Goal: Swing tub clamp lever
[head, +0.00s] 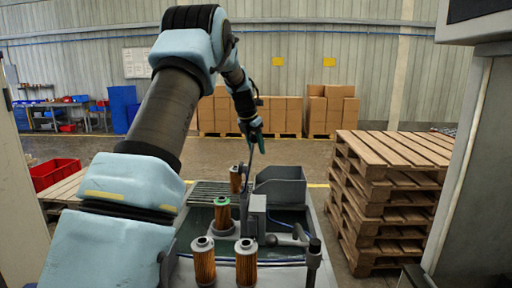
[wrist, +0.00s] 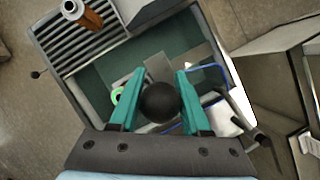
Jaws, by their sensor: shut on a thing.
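My gripper (head: 251,127) is up over the tub bench in the head view. In the wrist view its teal fingers (wrist: 156,100) are on both sides of a round black knob (wrist: 159,102) and shut on it. A thin lever rod (head: 248,165) runs down from my gripper in the head view, near upright, towards the grey block (head: 257,214) on the bench. The knob hides the rod in the wrist view. The tub (head: 187,235) has a dark green inside, also in the wrist view (wrist: 96,77).
Several filter cartridges stand on the bench, one with a green top (head: 222,214) and two at the front (head: 203,262). A grey bin (head: 280,187) stands behind the block. A lever-like handle (head: 290,239) lies at the front right. Stacked pallets (head: 385,195) are to the right.

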